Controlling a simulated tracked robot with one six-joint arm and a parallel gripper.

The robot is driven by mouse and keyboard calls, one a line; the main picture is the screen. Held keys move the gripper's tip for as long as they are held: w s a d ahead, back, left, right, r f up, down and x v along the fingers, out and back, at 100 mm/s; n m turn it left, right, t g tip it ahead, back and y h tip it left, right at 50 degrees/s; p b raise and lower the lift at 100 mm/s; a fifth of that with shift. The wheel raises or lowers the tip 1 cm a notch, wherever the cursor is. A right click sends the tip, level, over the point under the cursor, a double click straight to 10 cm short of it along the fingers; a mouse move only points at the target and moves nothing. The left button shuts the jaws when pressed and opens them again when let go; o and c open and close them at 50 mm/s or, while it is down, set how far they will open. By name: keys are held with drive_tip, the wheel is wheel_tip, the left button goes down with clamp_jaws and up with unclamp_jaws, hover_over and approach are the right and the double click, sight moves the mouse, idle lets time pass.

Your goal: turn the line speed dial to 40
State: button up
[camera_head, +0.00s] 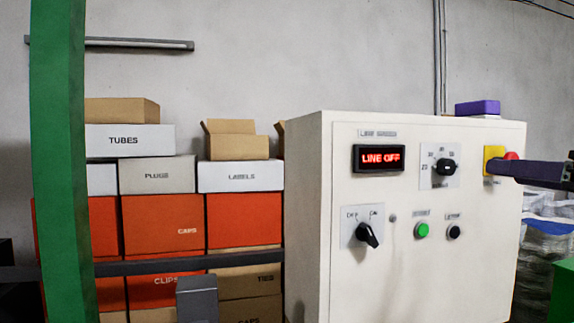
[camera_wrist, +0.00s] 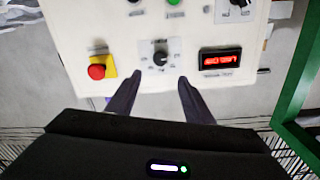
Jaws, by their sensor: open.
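The dial (camera_head: 446,166) is a black knob on a pale scale plate on the white control cabinet (camera_head: 430,285). Small numbers ring it, blurred; its pointer setting cannot be read surely. It also shows in the wrist view (camera_wrist: 160,58), which looks upside down. The red display (camera_head: 381,158) beside it reads "LINE OFF". My gripper (camera_wrist: 160,78) is open and empty, its two dark fingers apart, with the dial just beyond and between the fingertips, seemingly not touching. In the head view a dark finger of it comes in from the right, overlapping the emergency stop area.
A red emergency stop (camera_head: 511,156) on yellow sits right of the dial. A black selector switch (camera_head: 367,235), green button (camera_head: 422,230) and black button (camera_head: 454,232) are below. A purple box (camera_head: 477,108) lies on the cabinet. Stacked cartons (camera_head: 160,225) and a green post (camera_head: 58,160) stand left.

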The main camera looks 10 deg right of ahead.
sight(451, 166)
drive_tip(key=shift+w, duration=6.7)
drive_tip(key=shift+c, duration=0.4)
drive_tip(key=shift+d, duration=0.1)
drive_tip(key=c, duration=1)
drive_tip(key=shift+o, duration=0.2)
